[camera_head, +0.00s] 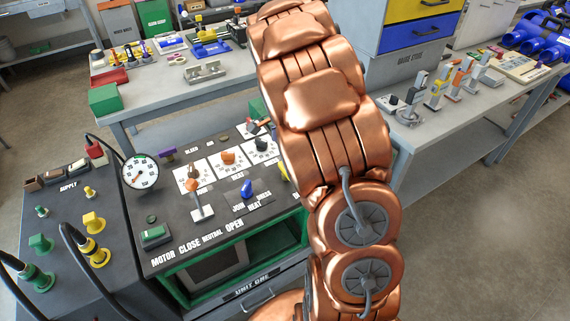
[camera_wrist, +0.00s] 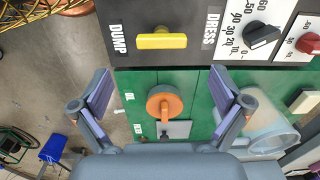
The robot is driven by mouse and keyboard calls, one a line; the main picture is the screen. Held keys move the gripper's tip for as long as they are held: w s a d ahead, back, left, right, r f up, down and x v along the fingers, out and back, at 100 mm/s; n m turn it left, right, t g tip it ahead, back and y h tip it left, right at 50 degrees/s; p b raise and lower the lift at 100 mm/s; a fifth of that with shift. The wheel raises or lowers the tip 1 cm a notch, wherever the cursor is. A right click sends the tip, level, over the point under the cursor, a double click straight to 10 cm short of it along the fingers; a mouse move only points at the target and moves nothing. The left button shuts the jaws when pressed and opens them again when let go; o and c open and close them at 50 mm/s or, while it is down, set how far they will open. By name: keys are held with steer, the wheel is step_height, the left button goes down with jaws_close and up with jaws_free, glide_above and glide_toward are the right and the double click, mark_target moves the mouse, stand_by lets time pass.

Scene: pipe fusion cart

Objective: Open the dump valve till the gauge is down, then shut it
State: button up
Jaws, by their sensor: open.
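A yellow bar handle (camera_wrist: 161,41) lies on the black panel in the wrist view, between the words DUMP and DRESS. Its long side runs across the picture. My gripper (camera_wrist: 162,93) is open and empty, with its purple-padded fingers wide apart. The yellow handle is ahead of the fingertips. An orange round knob (camera_wrist: 164,104) on the green front face shows between the fingers, apparently untouched. A round white-faced gauge (camera_head: 140,171) stands at the cart's left in the head view; its reading is too small to tell. My copper arm hides the cart's right side and my gripper there.
A clear cylinder (camera_wrist: 270,130) is near the right finger. Hoses and a supply block (camera_head: 70,215) stand left of the cart (camera_head: 187,262). Workbenches (camera_head: 185,90) stand behind.

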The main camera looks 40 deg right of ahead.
mark_target(286, 168)
steer(key=shift+w+d+f, duration=0.15)
steer(key=shift+d+f, duration=0.05)
steer(key=shift+f, duration=0.15)
steer(key=shift+f+p, duration=0.3)
steer(key=shift+f, duration=0.3)
steer(key=shift+f+p, duration=0.95)
steer(key=shift+f, duration=2.15)
steer(key=c, duration=1.1)
